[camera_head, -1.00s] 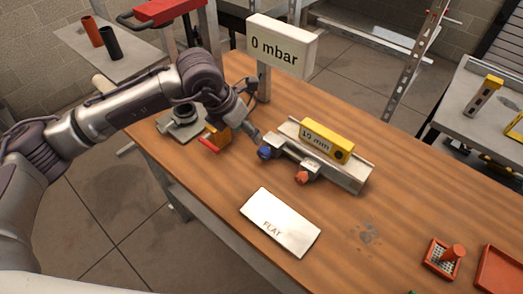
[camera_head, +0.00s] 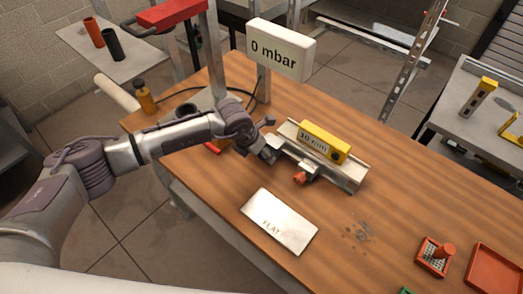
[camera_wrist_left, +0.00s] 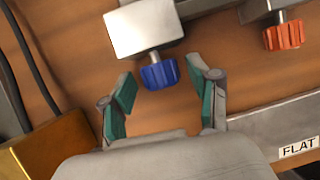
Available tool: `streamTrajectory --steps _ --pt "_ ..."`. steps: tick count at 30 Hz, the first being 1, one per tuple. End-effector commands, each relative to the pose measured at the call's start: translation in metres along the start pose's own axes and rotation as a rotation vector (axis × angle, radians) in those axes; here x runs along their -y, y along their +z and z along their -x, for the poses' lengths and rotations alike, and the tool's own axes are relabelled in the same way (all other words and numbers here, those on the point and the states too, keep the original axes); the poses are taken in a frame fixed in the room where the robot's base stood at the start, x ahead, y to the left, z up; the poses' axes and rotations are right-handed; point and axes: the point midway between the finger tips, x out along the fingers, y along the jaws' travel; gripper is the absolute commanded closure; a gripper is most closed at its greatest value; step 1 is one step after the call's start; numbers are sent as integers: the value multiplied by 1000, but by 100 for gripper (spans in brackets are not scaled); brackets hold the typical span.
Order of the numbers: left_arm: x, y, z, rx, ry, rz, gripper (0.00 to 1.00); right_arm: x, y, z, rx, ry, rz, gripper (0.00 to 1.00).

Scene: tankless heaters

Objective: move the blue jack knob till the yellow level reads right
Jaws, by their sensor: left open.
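The blue jack knob (camera_wrist_left: 159,74) sits below a metal block in the left wrist view. In the head view my gripper hides it. My left gripper (camera_wrist_left: 160,90) is open, with its green-padded fingertips on either side of the knob and visible gaps on both sides. In the head view my left gripper (camera_head: 268,140) is at the left end of the metal rail (camera_head: 352,174). The yellow level (camera_head: 325,142) rests on that rail, with a "10 mm" label on its front; its reading is too small to tell. My right gripper is not in view.
An orange knob (camera_head: 300,178) on the same rail also shows in the wrist view (camera_wrist_left: 283,36). A white "FLAT" plate (camera_head: 279,222) lies in front. A "0 mbar" sign (camera_head: 281,48) stands behind. Red trays are at the right; the wooden table between is mostly clear.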

Motion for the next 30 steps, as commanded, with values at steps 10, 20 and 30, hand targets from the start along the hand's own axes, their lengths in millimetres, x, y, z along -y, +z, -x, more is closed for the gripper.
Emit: streamTrajectory --steps 10,20,30 --pt "0 0 0 0 0 0 62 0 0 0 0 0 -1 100" --pt "1 0 0 0 7 -5 99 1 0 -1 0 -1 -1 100" --pt "6 -2 -9 -10 299 -131 99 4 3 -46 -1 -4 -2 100"
